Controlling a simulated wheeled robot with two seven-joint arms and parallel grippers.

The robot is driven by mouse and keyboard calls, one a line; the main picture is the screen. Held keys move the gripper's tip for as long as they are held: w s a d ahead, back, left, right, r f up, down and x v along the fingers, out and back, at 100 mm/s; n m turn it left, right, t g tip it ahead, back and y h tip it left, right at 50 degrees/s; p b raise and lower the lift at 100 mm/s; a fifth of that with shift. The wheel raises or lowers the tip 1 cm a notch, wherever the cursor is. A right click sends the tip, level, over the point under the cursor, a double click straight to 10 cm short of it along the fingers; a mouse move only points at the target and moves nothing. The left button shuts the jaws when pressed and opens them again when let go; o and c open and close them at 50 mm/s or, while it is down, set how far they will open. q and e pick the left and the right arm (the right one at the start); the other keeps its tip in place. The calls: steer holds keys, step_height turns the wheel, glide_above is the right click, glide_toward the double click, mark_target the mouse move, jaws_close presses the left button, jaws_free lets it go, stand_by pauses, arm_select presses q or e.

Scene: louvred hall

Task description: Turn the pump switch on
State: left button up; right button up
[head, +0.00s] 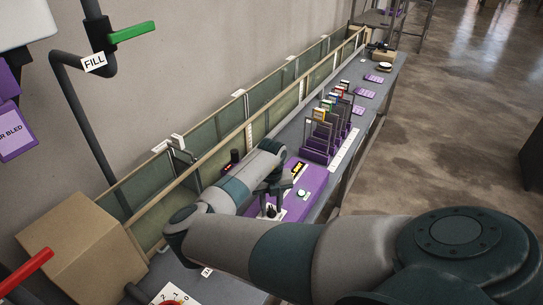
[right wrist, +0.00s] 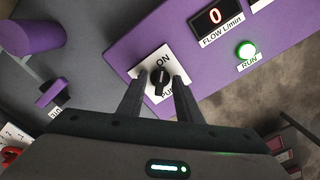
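The pump switch (right wrist: 160,82) is a black rotary knob with a pale pointer mark, on a white plate. The plate reads ON at the top, and its lower lettering is partly hidden by my fingers. The switch sits on a purple panel (right wrist: 215,75) and also shows in the head view (head: 271,212). My right gripper (right wrist: 161,82) is open, with one finger on each side of the knob and a small gap visible. In the head view my right gripper (head: 272,192) points down at the panel. My left gripper is not in view.
A flow display (right wrist: 220,17) reads 0, beside a bright green RUN light (right wrist: 246,50). Purple racks with upright frames (head: 318,140) stand further along the bench. A long glass-sided channel (head: 225,125) runs along the wall, with a cardboard box (head: 75,245) at its near end.

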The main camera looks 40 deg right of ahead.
stand_by(0.3)
step_height(320, 180, up, 2)
steer(key=shift+r+p, duration=0.15)
steer(key=shift+p, duration=0.85)
step_height(320, 180, up, 2)
steer(key=shift+s+r+p, duration=0.1)
steer(key=shift+r+p, duration=0.1)
steer(key=shift+p, duration=0.5)
steer(key=shift+r, duration=1.1)
steer(key=shift+r+b, duration=0.4)
steer(key=shift+r, duration=0.05)
step_height(320, 180, up, 15)
steer(key=b, duration=0.6)
glide_above(272, 209)
steer(key=shift+a+r, duration=0.1)
steer(key=shift+r, duration=0.65)
